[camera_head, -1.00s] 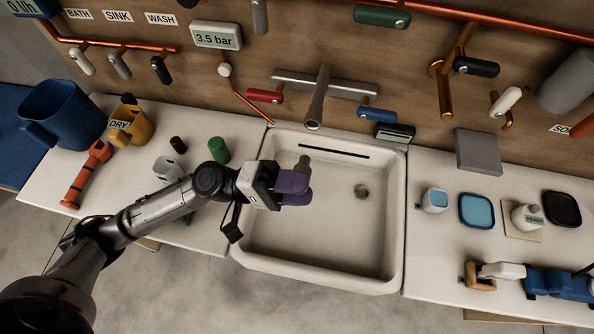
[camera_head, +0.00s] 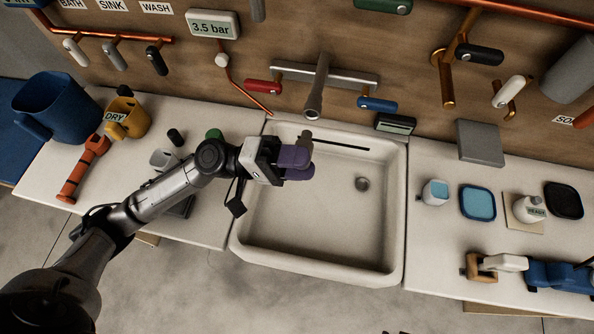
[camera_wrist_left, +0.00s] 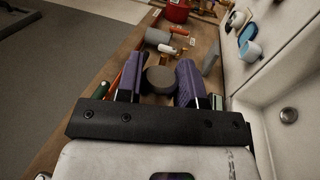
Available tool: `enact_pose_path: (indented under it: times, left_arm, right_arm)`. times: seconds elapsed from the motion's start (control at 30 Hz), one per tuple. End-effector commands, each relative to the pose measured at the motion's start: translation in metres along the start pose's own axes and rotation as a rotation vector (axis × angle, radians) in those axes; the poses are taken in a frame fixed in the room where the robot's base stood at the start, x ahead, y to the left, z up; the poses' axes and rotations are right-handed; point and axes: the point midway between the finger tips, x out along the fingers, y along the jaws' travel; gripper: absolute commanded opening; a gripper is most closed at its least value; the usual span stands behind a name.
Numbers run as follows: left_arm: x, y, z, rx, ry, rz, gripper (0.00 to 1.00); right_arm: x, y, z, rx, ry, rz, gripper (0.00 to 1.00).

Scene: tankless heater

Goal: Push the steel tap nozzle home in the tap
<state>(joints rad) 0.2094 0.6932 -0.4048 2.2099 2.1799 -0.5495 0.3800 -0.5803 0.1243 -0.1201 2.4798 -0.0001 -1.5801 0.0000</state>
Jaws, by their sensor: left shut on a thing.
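The grey steel tap nozzle (camera_head: 305,136) stands upright in my left gripper (camera_head: 298,163), whose purple fingers are shut on it. In the left wrist view the nozzle's round end (camera_wrist_left: 162,79) shows between the two fingers (camera_wrist_left: 160,86). The grey tap (camera_head: 317,88) comes out from the wall over the sink, with its open mouth facing down toward me. In the head view the nozzle's top lies just below the tap mouth, with a small gap between them. I cannot tell their depth offset. My right gripper is not in view.
The white sink (camera_head: 255,238) lies under the gripper, and its basin is free. A red handle (camera_head: 263,86) and a blue handle (camera_head: 377,104) flank the tap. A dark display box (camera_head: 395,123) sits to the right. A green cylinder (camera_head: 214,134) stands behind my left forearm.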

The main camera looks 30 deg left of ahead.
Motion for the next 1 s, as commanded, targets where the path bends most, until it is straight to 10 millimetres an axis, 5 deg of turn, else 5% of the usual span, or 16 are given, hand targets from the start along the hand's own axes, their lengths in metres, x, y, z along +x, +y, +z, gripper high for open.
enact_pose_path:
  times: [0.4, 1.0]
  left_arm:
    - [0.000, -0.001, -0.025, 0.000, 0.000, 0.001, 0.05]
    - [0.000, 0.000, -0.029, 0.000, -0.001, 0.000, 0.05]
  right_arm:
    - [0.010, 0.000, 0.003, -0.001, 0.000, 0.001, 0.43]
    - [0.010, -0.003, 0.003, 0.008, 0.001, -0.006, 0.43]
